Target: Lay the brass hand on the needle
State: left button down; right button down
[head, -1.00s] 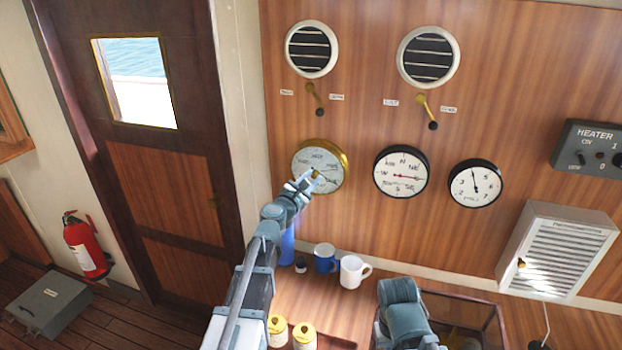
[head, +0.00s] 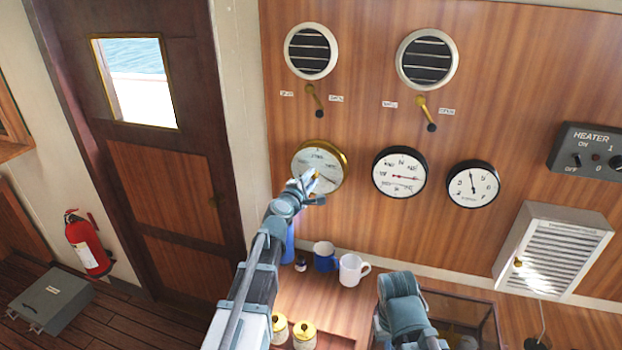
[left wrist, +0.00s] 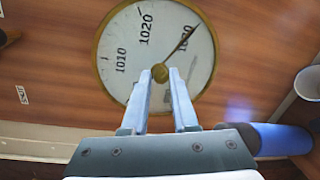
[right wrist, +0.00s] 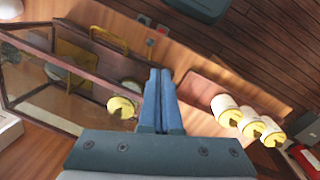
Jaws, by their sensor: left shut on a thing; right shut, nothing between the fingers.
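The brass-rimmed barometer (head: 334,158) hangs on the wood wall, left of two black-rimmed dials. In the left wrist view its white dial (left wrist: 120,45) shows 1010, 1020 and a partly covered number. A dark needle (left wrist: 183,41) points up and right from the centre across that number. My left gripper (left wrist: 167,75) is shut on the brass knob (left wrist: 160,73) at the dial's centre; it also shows in the head view (head: 308,182). I cannot make out the brass hand; the fingers cover the lower dial. My right gripper (right wrist: 160,75) is shut and empty.
A blue mug (head: 324,258), a white mug (head: 352,270) and yellow-lidded jars (head: 304,332) stand on the counter below. A glass-sided case (right wrist: 60,75) is near my right gripper.

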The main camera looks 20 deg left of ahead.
pick_arm(q)
jog(key=shift+d+m, duration=0.1)
jog(key=shift+m, duration=0.2)
dwell(0.4)
jog(key=c, duration=0.7)
grip_release()
jog(key=shift+s, duration=0.15)
pick_arm(e)
jog(key=shift+r, duration=0.1)
